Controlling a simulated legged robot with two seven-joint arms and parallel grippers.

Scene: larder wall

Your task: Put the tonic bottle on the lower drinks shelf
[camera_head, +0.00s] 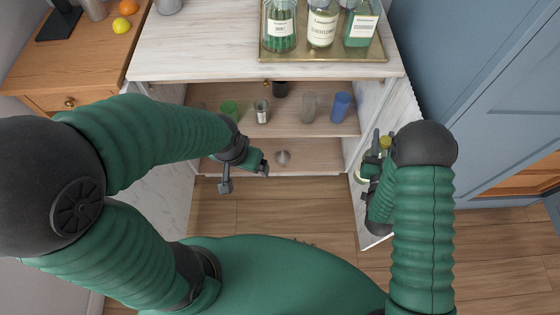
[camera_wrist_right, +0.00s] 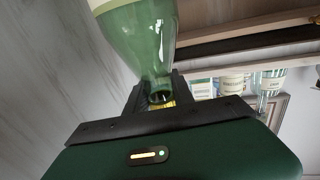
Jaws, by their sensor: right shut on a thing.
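The tonic bottle (camera_wrist_right: 142,38) is green glass with a pale label, and it fills the upper left of the right wrist view. My right gripper (camera_wrist_right: 155,96) is shut on its narrow end. In the head view my right gripper (camera_head: 374,158) is beside the cabinet's right side, and the bottle's yellow cap (camera_head: 385,142) shows, the rest mostly hidden by my arm. The lower shelf (camera_head: 320,160) bears a small silver piece (camera_head: 283,157). My left gripper (camera_head: 245,180) is open and empty in front of this shelf, at the left.
The upper shelf (camera_head: 295,125) bears several cups, a small jar (camera_head: 262,112) and a blue tumbler (camera_head: 341,106). A brass tray (camera_head: 262,52) with several bottles stands on the cabinet top. The lower shelf's right part is clear. An open white door (camera_head: 400,106) is at the right.

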